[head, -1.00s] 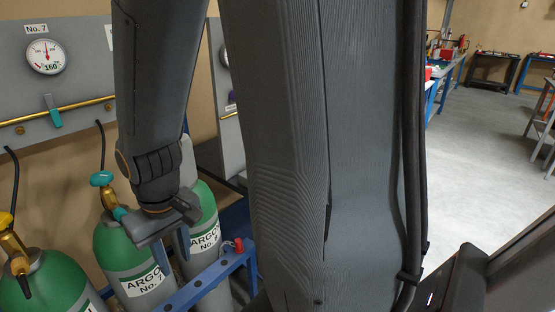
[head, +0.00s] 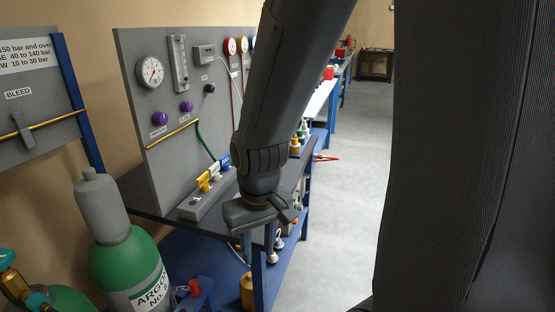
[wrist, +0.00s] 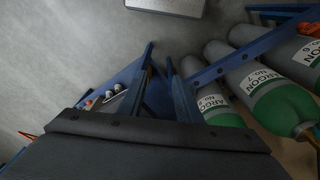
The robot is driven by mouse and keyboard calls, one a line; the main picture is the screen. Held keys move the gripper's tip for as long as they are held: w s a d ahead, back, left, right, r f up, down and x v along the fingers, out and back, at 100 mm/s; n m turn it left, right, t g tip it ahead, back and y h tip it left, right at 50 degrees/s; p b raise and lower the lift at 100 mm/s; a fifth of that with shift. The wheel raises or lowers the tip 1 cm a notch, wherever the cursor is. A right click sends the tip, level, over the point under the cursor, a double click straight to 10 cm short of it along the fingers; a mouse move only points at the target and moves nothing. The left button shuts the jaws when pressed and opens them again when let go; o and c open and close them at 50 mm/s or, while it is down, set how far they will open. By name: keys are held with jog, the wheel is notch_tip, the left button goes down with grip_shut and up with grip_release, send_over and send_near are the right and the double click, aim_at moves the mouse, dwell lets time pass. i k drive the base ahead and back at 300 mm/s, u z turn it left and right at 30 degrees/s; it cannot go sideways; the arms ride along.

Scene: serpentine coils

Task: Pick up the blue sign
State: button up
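The blue sign (head: 223,160) is a small upright tag at the right end of a grey block (head: 208,197) on the dark bench, beside a white and a yellow tag. My gripper (head: 258,240) is in front of and below it, to the right, apart from it, pointing down near the bench edge. In the wrist view my gripper (wrist: 159,55) shows two separate fingers with a gap and nothing held between them. The blue sign cannot be made out in the wrist view.
A grey gauge panel (head: 165,110) stands behind the block. Argon cylinders (head: 130,262) stand at the left, and also show in the wrist view (wrist: 265,80). The dark bench (head: 150,195) has blue legs. Open grey floor (head: 345,200) lies to the right.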

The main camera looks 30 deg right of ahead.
aim_at(224, 164)
jog(key=z, duration=0.65)
jog(key=k, duration=0.5)
jog(key=z, duration=1.2)
jog(key=i, duration=1.9)
jog(key=u, duration=0.95)
jog(key=i, duration=0.8)
jog(key=u, duration=1)
jog(key=i, duration=0.25)
jog(key=u, duration=0.3)
